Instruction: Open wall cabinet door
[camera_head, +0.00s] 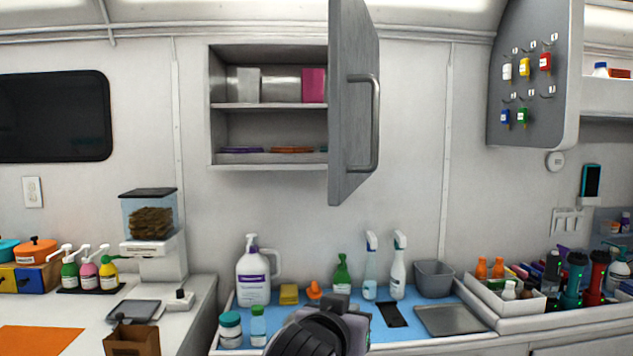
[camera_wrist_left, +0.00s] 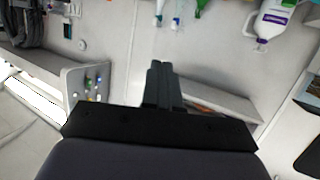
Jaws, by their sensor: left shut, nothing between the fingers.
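The wall cabinet (camera_head: 270,167) is grey with two shelves, mounted on the back wall. Its grey door (camera_head: 352,45) stands wide open, swung out from the right side toward me, so the inside shows. A vertical bar handle (camera_head: 375,125) is on the door's right-facing side. My left gripper (camera_head: 336,300) is low in the head view, below the door and apart from it. In the left wrist view its fingers (camera_wrist_left: 160,80) are together and empty. My right gripper is not in view.
Below is a counter with a blue mat (camera_head: 385,325), a white jug (camera_head: 253,275), spray bottles (camera_head: 398,268) and a grey bin (camera_head: 434,279). A grey panel with hanging tags (camera_head: 530,90) is at the upper right. The wall around the cabinet is clear.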

